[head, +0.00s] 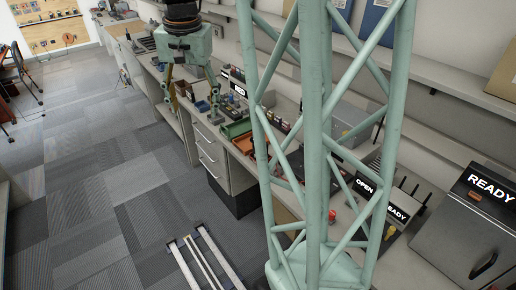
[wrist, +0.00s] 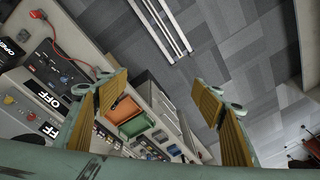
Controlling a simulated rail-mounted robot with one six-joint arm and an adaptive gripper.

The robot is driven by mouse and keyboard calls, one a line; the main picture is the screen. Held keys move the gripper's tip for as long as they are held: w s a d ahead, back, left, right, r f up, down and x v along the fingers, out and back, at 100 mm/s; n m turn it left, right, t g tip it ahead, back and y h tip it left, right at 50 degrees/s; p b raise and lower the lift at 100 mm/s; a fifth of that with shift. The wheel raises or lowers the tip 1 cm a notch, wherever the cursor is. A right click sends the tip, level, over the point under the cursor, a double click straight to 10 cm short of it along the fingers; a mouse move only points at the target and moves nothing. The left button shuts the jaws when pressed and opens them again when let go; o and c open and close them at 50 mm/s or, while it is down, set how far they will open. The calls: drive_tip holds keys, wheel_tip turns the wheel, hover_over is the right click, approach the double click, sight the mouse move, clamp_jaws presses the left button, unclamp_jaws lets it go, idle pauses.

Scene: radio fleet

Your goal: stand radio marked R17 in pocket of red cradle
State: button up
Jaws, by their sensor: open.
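My gripper (head: 192,98) hangs over the far part of the bench in the head view. In the wrist view my gripper (wrist: 161,88) has its two yellow-padded fingers wide apart, with nothing between them. Small dark items that may be radios (head: 278,124) stand in a row on the bench, beyond the trays. Their markings are too small to read, so I cannot pick out R17. I cannot tell the red cradle for sure. My lattice column hides part of the bench.
A green tray (head: 236,128) and an orange tray (head: 244,144) lie near the bench's front edge; the orange tray shows in the wrist view (wrist: 132,127). A grey box marked READY (head: 470,235) stands at the right. Shelves run above the bench. The carpeted floor at left is mostly clear.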

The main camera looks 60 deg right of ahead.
drive_tip(key=d+f+m+p, duration=0.2)
drive_tip(key=d+f, duration=0.4)
drive_tip(key=d, duration=0.4)
drive_tip(key=s+d+f+m+g+p, duration=0.1)
drive_tip(key=d+f+m+p, duration=0.2)
drive_tip(key=d+f, duration=0.4)
drive_tip(key=s+d+f+m+p, duration=0.1)
drive_tip(key=d+f+m+p, duration=0.2)
drive_tip(key=d+f, duration=0.4)
drive_tip(key=d+m, duration=0.1)
drive_tip(key=d, duration=0.7)
drive_tip(key=shift+m+g+y, duration=0.3)
drive_tip(key=shift+y, duration=0.1)
drive_tip(key=shift+f+p, duration=0.6)
drive_tip(key=shift+f, duration=3.7)
drive_tip(key=shift+a, duration=0.1)
drive_tip(key=shift+s+f+p, duration=0.2)
drive_tip(key=shift+f+p, duration=0.2)
drive_tip(key=shift+f, duration=2.15)
